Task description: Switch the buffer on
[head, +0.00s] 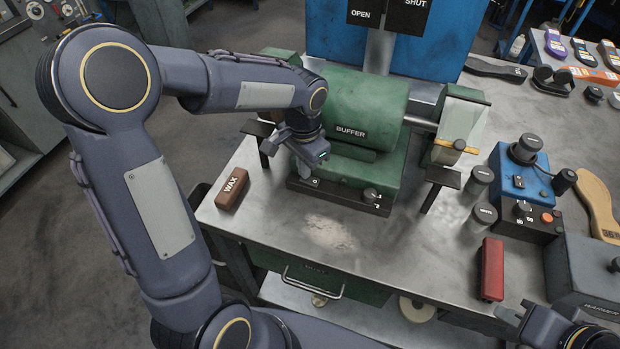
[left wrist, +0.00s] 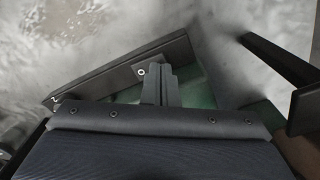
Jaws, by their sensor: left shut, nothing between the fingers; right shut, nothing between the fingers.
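The green buffer (head: 365,100) stands on the metal bench and has a BUFFER label on its front. A dark control strip (head: 340,196) runs along its foot, with a knob (head: 371,195) beside marks 1 and 2 at the right end and a 0 mark at the left. My left gripper (head: 308,176) is shut and empty, pointing down at the strip's left end. In the left wrist view its fingers (left wrist: 158,84) overlap the strip (left wrist: 120,70) beside a small round mark; contact cannot be told. Whatever control lies under them is hidden. My right gripper (head: 512,315) is shut, low at the right.
A brown WAX block (head: 232,188) lies left of the buffer. A dark ledge (head: 442,177) juts out beside the buffer. The bench front centre is clear.

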